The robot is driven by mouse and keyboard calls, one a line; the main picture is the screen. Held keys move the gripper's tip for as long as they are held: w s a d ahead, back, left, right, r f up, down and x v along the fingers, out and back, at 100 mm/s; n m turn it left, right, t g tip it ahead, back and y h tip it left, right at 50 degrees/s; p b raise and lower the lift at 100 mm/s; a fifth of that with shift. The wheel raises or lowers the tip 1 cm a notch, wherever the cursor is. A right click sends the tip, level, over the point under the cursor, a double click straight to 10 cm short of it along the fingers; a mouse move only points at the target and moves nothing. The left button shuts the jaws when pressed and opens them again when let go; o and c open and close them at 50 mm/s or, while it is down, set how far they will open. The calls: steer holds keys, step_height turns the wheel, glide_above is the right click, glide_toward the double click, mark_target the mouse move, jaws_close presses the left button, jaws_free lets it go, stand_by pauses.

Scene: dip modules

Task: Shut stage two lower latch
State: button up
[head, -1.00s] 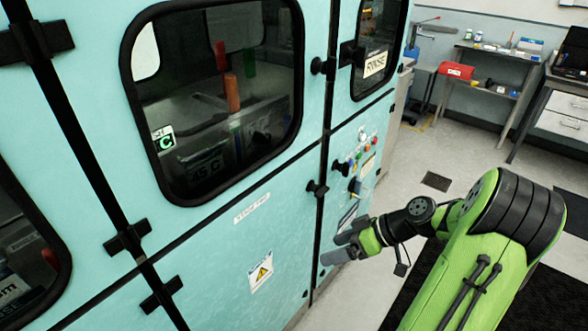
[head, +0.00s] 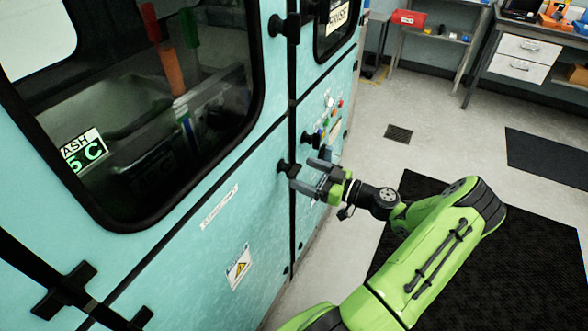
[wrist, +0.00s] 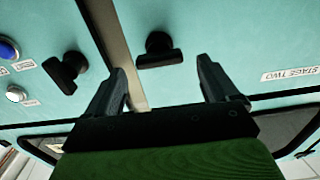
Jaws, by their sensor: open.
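The stage two lower latch (head: 287,168) is a black handle on a round mount. It sits on the teal cabinet beside the dark vertical seam, right of the STAGE TWO label (head: 220,207). In the wrist view the latch (wrist: 158,52) shows right of the seam, its bar lying roughly across the picture. My gripper (head: 305,174) is open and empty, just in front of the latch. In the wrist view my gripper's fingers (wrist: 162,68) frame the latch from either side. I cannot tell whether they touch it.
A second black handle (wrist: 65,72) is across the seam in the wrist view, near a blue button (wrist: 8,48). An upper latch (head: 283,25) sits beside the large window. A warning label (head: 238,267) is lower down. Open floor (head: 360,165) lies right of the cabinet.

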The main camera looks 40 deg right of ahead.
mark_target(298, 171)
steer(key=x, duration=0.4)
steer(key=shift+w, duration=0.1)
steer(key=c, duration=1)
steer(key=shift+o, duration=0.2)
